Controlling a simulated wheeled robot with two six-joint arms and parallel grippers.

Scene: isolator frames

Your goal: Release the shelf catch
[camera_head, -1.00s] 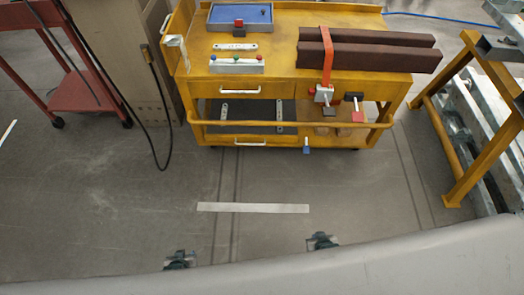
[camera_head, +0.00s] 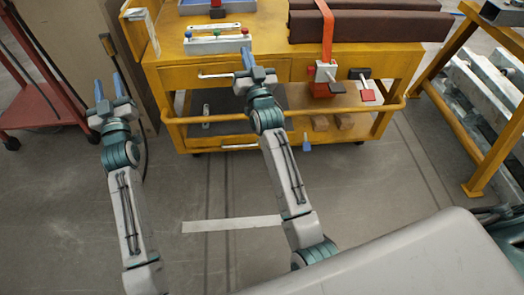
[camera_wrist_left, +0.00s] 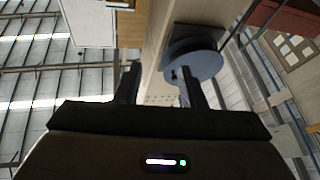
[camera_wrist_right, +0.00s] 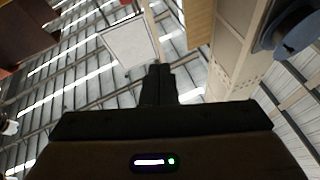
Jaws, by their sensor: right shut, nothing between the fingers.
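The yellow cart (camera_head: 170,82) stands ahead with a lower shelf (camera_head: 262,124). A small blue tab (camera_head: 306,142) hangs below its front rail; I cannot tell whether this is the shelf catch. A red-and-white fitting (camera_head: 325,78) and a black lever with a red end (camera_head: 367,90) are at the cart's right front. My left gripper (camera_head: 110,90) is open and empty, left of the cart; its spread fingers also show in the left wrist view (camera_wrist_left: 160,85). My right gripper (camera_head: 247,60) is shut and empty, in front of the drawer handle in the picture; its fingers meet in the right wrist view (camera_wrist_right: 158,75).
Dark brown beams (camera_head: 370,25) with an orange strap (camera_head: 326,35) lie on the cart top. A rack of coloured knobs (camera_head: 217,44) is at its left. A red trolley (camera_head: 50,95) stands left and a yellow frame (camera_head: 480,150) right. Floor before the cart is clear.

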